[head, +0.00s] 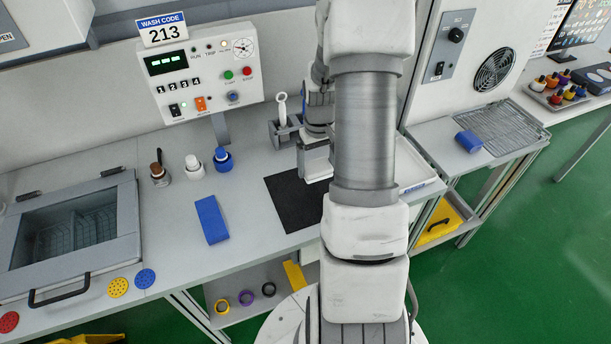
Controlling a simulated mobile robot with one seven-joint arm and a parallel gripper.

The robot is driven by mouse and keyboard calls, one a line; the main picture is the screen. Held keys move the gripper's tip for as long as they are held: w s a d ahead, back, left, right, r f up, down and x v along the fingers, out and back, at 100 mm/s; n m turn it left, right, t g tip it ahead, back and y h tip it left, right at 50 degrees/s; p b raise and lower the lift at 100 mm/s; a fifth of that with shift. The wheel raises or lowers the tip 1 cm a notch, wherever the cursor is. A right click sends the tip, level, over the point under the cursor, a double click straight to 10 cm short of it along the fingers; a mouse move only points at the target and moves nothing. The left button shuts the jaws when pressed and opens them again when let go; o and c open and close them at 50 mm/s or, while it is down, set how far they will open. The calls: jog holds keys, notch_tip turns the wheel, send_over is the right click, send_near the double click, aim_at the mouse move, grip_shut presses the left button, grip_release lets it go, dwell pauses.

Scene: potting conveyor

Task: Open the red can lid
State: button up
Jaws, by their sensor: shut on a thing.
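I cannot pick out a red can with its lid for certain. A red perforated disc (8,322) lies at the far lower left on the bench, cut by the picture's edge. My gripper (314,172) is low over the right side of a black mat (287,205), far to the right of that disc. Its white body shows beside my arm, which covers much of the area. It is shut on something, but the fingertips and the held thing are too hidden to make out.
A glass-lidded basin (125,205) is at left. Yellow (118,287) and blue (145,278) discs lie beside it. Small bottles (193,167) and a blue block (211,219) stand mid-bench. A holder with a white tool (282,110) is behind my gripper. A control panel (201,75) overhangs the back.

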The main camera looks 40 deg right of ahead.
aim_at(304, 185)
jog(key=w+a+f, duration=0.1)
jog(key=w+f, duration=0.1)
jog(key=w, duration=0.1)
jog(key=shift+a, duration=0.4)
jog(key=shift+f, duration=2.1)
jog(key=shift+f, duration=0.2)
jog(key=o, duration=1.2)
jog(key=shift+r, duration=0.1)
jog(key=shift+o, duration=0.2)
